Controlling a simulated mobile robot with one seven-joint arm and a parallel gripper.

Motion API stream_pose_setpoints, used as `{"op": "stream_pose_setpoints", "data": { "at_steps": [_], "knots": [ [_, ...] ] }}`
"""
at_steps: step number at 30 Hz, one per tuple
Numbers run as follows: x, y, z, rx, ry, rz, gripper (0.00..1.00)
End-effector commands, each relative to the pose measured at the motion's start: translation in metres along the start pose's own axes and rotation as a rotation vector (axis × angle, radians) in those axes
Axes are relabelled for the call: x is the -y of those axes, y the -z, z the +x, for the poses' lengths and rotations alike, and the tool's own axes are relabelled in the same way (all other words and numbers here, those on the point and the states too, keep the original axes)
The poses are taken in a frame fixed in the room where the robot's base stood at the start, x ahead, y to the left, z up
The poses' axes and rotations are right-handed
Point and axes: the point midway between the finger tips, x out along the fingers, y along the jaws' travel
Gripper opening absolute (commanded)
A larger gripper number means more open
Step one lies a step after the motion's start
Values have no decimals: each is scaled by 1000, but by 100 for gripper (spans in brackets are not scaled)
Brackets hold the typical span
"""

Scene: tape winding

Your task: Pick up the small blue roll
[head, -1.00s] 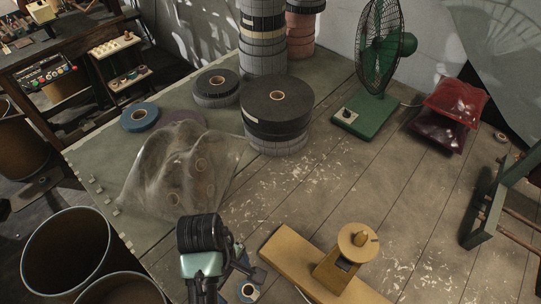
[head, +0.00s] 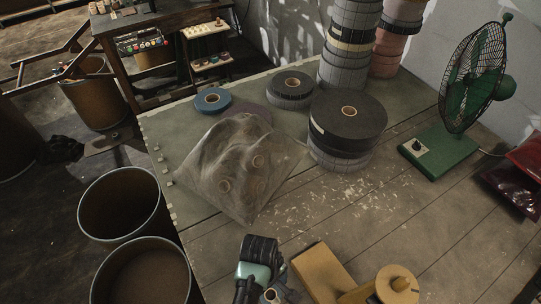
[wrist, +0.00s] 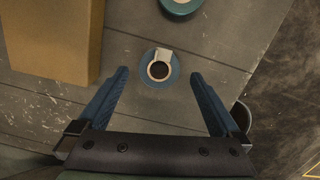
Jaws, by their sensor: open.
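The small blue roll (wrist: 174,77) lies flat on the table in the wrist view. It has a pale core with a dark hole and a whitish tab at its upper edge. It shows partly at the bottom edge of the head view (head: 271,296). My gripper (wrist: 160,73) is open and empty, its two blue fingers pointing towards the roll. In the wrist picture, the roll appears centred between the fingertips, apart from both. I cannot tell the height of the fingers above it.
The yellow wooden tape stand (head: 322,272) is close on one side; its block fills the left of the wrist view (wrist: 52,38). A clear bag (head: 240,170) with rolls, a larger blue roll (head: 206,108) and bins (head: 121,205) lie farther off. The table edge is near.

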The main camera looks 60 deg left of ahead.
Motion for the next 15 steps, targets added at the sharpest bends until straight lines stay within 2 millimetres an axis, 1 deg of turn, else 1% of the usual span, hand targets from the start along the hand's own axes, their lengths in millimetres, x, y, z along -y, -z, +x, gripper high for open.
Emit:
{"op": "stream_pose_setpoints", "data": {
  "at_steps": [3, 6, 14, 15],
  "knots": [
    [1, 1, 16, 1, 1, 0, 100],
    [0, 1, 24, 0, 0, 0, 100],
    [0, 1, 27, -1, -1, 1, 100],
    [0, 1, 27, -1, -1, 1, 96]
  ]
}}
